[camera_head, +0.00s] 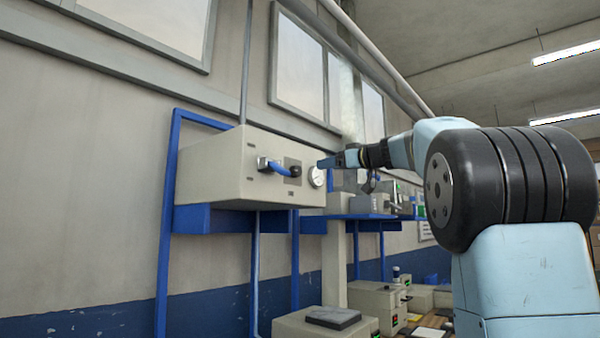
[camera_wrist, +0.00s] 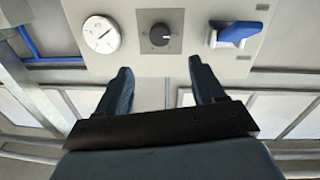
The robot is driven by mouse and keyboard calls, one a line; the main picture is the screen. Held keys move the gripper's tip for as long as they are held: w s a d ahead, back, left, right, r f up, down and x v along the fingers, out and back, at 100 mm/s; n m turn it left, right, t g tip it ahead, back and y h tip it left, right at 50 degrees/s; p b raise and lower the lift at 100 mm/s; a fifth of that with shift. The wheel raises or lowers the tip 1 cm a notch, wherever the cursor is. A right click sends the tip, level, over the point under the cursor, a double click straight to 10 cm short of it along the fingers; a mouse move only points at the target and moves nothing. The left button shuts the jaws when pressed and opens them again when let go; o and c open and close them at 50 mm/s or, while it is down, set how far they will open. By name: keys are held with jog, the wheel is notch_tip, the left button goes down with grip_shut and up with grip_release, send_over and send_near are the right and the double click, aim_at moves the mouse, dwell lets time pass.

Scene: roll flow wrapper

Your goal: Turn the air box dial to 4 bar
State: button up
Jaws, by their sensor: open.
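The air box (camera_head: 225,165) is a beige box on a blue wall frame, left of centre in the head view. In the wrist view its face (camera_wrist: 150,63) shows upside down, with the black dial (camera_wrist: 160,34) on a grey square plate. The round white gauge (camera_wrist: 101,34) is beside the dial; its reading is too small to tell. The blue lever (camera_wrist: 238,32) is on the dial's other side. In the head view the dial (camera_head: 295,171) sits between lever and gauge. My gripper (camera_wrist: 158,75) is open and empty, its fingers apart from the dial, which lies beyond the fingertips.
A blue frame (camera_head: 170,205) and a shelf (camera_head: 368,217) with grey devices are on the wall. Below are several beige boxes, one with a dark pad (camera_head: 333,317) on top. Pipes run down the wall above and below the air box.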

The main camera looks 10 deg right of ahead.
aim_at(298, 171)
jog(key=x, duration=1.2)
jog(key=shift+w+a, duration=0.2)
jog(key=shift+w, duration=0.2)
jog(key=shift+c, duration=0.3)
jog(key=c, duration=0.9)
jog(key=shift+a, duration=0.2)
jog(key=shift+c, duration=0.5)
jog(key=shift+d, duration=0.15)
